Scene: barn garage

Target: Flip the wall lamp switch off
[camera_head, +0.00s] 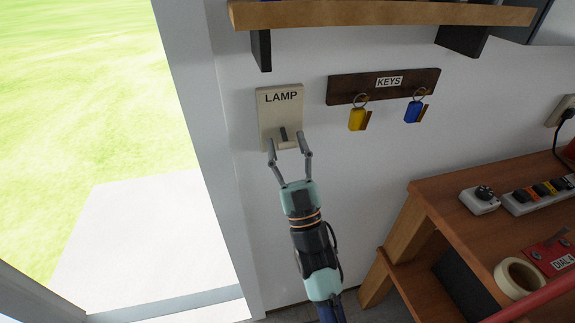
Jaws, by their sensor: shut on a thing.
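The lamp switch is a beige wall plate (279,104) marked "LAMP", with a small dark toggle lever (284,133) low in its middle. The lever stands out from the plate; whether it is tipped up or down is hard to tell. My gripper (287,146) comes up from below, with one finger on each side of the pale block under the lever. It is shut on the switch there. The exact contact between the fingertips and the switch is too small to make out.
A wooden key board (383,86) with yellow and blue tagged keys hangs right of the switch. A wooden shelf (380,14) juts out above. A workbench (435,190) with a power strip and tape stands at lower right. An open doorway is at left.

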